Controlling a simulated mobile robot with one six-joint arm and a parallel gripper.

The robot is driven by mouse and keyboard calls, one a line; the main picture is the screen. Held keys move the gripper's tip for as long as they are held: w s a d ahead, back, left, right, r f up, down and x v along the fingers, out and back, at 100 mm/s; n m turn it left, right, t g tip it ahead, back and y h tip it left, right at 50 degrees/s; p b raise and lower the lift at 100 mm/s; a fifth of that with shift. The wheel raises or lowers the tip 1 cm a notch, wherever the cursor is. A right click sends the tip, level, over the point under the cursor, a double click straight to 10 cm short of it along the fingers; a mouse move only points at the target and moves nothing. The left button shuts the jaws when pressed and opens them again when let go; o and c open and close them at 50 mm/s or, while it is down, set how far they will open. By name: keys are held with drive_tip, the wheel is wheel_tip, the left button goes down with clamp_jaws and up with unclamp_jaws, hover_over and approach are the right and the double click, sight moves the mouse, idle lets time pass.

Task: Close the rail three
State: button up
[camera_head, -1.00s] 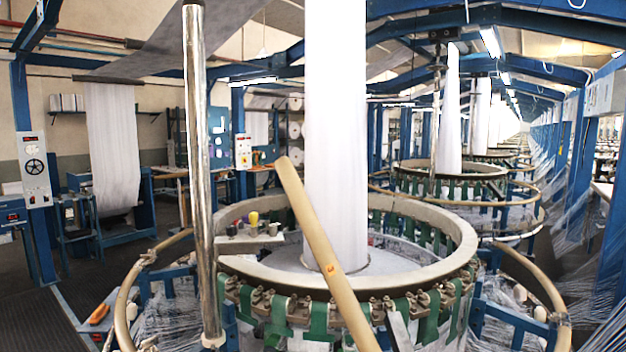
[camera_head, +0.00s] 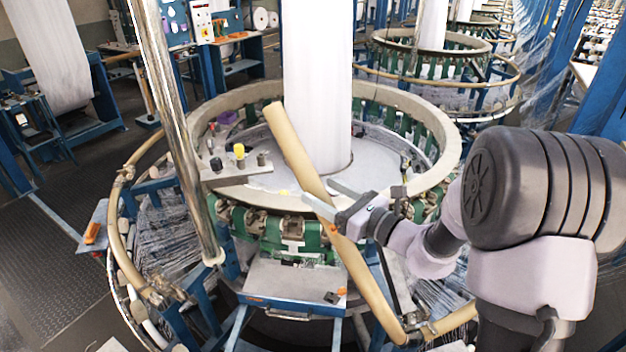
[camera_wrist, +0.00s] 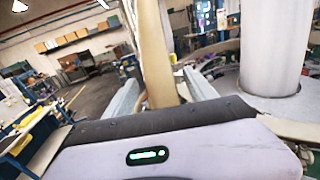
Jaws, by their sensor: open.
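A tan rail (camera_head: 296,152) stands raised and tilted in front of the loom, its free end at the upper left. Its lower end (camera_head: 388,318) meets a joint at the ring of rails around the loom's base. My gripper (camera_head: 318,190) reaches in from the right and is open at the rail's middle, one finger crossing in front of it. In the wrist view the rail (camera_wrist: 155,50) rises between the two spread fingers of my gripper (camera_wrist: 160,80). I cannot tell whether either finger touches it.
The loom's pale ring (camera_head: 450,160) encloses a white fabric column (camera_head: 318,80). A shiny metal pole (camera_head: 172,110) stands left of the raised rail. Another curved rail (camera_head: 117,225) lies at the left. Open dark floor (camera_head: 75,200) lies further left.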

sight(313, 186)
drive_tip(key=shift+x, duration=1.85)
drive_tip(key=shift+s+r, duration=0.1)
drive_tip(key=shift+s, duration=0.05)
drive_tip(key=shift+c, duration=0.9)
clamp_jaws()
